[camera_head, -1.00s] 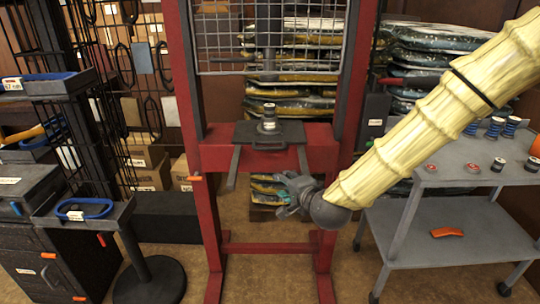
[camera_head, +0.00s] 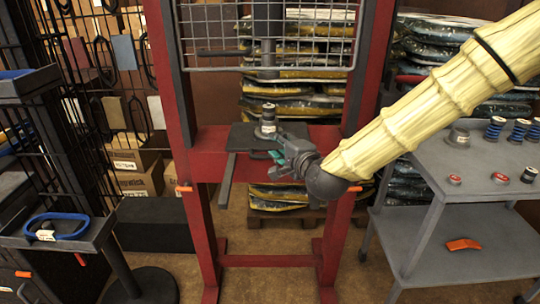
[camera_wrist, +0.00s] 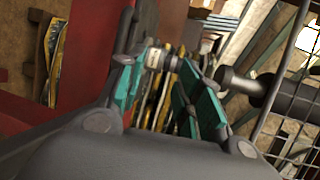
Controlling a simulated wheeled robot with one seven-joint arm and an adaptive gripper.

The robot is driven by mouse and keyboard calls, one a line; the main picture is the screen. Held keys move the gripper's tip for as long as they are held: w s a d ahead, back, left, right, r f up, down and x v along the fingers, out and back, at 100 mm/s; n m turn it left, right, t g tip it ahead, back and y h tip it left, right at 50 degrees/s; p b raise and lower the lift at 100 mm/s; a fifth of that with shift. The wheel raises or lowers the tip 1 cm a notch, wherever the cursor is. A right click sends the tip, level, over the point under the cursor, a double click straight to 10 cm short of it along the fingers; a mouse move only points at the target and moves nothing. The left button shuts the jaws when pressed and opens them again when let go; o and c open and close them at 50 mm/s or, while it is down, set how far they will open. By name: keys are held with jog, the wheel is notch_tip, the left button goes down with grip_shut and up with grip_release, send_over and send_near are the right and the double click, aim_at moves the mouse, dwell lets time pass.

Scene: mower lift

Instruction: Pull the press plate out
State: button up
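The dark press plate (camera_head: 243,138) lies flat on the red press frame. A small grey cylinder with a pale band (camera_head: 266,122) stands upright on it. My gripper (camera_head: 283,152) is at the plate's front right, covering that edge and the plate's handle in the head view. In the wrist view my gripper (camera_wrist: 163,80) has its two teal-padded fingers apart, with a gap between them. The banded cylinder (camera_wrist: 155,58) appears beyond the fingertips. The dark plate (camera_wrist: 142,22) seems to show edge-on beside the left finger. I cannot tell whether a finger touches it.
The red press frame (camera_head: 208,240) has a wire mesh guard (camera_head: 265,40) above the plate and a dark rail (camera_head: 228,180) projecting in front. A grey cart (camera_head: 470,170) with small parts stands at the right. A dark rack with a tray (camera_head: 60,240) stands at the left.

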notch_tip(320, 180, down, 6)
jog(key=shift+f+x, duration=0.15)
jog(key=shift+x, duration=1.8)
jog(key=shift+f+x, duration=0.2)
jog(key=shift+x, duration=1.75)
jog(key=shift+s, duration=0.1)
grip_shut()
